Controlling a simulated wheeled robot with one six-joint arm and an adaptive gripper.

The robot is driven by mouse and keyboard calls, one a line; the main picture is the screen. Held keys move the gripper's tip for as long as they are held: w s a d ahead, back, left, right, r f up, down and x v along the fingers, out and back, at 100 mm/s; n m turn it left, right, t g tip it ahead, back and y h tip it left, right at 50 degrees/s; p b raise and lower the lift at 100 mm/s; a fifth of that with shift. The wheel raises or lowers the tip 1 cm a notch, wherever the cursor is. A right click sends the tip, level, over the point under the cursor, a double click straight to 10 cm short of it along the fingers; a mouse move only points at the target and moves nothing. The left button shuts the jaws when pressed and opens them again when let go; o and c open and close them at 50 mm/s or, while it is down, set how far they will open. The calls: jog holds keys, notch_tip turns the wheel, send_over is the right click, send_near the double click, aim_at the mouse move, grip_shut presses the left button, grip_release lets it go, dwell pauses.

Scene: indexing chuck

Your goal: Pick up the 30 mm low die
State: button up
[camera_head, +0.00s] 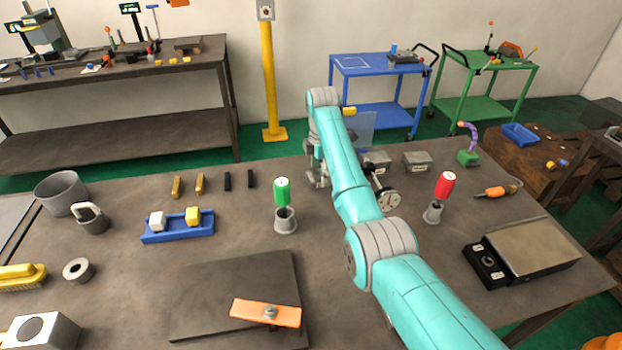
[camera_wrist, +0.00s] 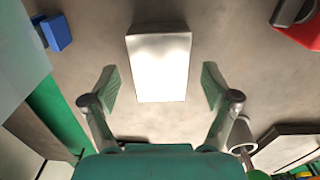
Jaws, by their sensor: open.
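My gripper (camera_wrist: 160,86) is open in the wrist view, its two green-padded fingertips spread apart with nothing held. A pale metal block (camera_wrist: 160,66), seemingly the low die, lies past the fingertips and lines up with the gap between them. Bare table shows on both sides of it, and no finger touches it. In the head view, two grey blocks stand near the back of the table, one partly behind my arm (camera_head: 376,161) and one to its right (camera_head: 417,161). I cannot tell which one the wrist view shows.
A red-topped tool (camera_head: 445,185) stands front right of the blocks, a green-topped one (camera_head: 282,191) to the left. A clear panel (camera_head: 361,128) rises behind. A scale (camera_head: 520,252) sits right; the table's left front holds a dark plate (camera_head: 215,290).

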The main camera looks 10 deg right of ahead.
jog(key=shift+d+f, duration=0.15)
jog(key=shift+f, duration=0.4)
grip_shut()
